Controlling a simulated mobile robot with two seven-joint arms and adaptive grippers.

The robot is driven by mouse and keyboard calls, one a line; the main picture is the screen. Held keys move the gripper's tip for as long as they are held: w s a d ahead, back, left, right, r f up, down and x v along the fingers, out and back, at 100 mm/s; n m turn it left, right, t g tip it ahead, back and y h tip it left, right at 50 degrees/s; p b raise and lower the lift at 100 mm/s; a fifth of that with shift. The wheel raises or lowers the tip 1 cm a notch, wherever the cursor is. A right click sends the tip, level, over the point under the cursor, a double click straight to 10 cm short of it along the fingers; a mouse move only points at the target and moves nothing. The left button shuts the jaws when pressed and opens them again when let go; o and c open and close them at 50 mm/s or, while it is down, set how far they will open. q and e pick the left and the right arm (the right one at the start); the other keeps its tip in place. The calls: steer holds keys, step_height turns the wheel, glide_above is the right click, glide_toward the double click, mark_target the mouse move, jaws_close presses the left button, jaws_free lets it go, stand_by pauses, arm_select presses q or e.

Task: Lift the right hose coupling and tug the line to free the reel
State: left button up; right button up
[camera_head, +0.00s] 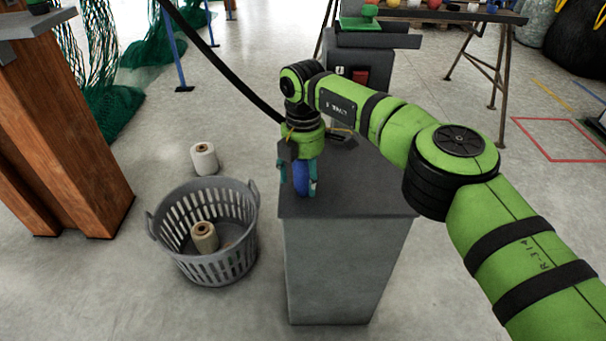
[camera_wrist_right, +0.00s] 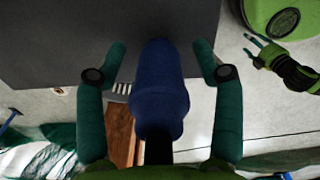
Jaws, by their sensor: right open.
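The blue hose coupling (camera_wrist_right: 160,95) stands between the two teal fingers of my right gripper (camera_wrist_right: 160,62), with a gap on each side in the wrist view. My right gripper (camera_head: 299,178) is open in the head view, pointing down over the left part of the grey pedestal top (camera_head: 350,195); the coupling (camera_head: 301,180) shows between its fingers. A thick black line (camera_head: 235,82) runs from the top left down to behind my right wrist. Its join to the coupling is hidden in the head view. My left gripper (camera_wrist_right: 250,46) appears small in the wrist view, its fingers apart and empty. I cannot make out a reel.
A grey slatted basket (camera_head: 190,262) holding a twine spool (camera_head: 204,237) stands left of the pedestal. Another spool (camera_head: 204,158) is on the floor behind it. A wooden post (camera_head: 65,140) and green nets (camera_head: 110,105) are at left. A machine (camera_head: 365,60) stands behind the pedestal.

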jaws_close()
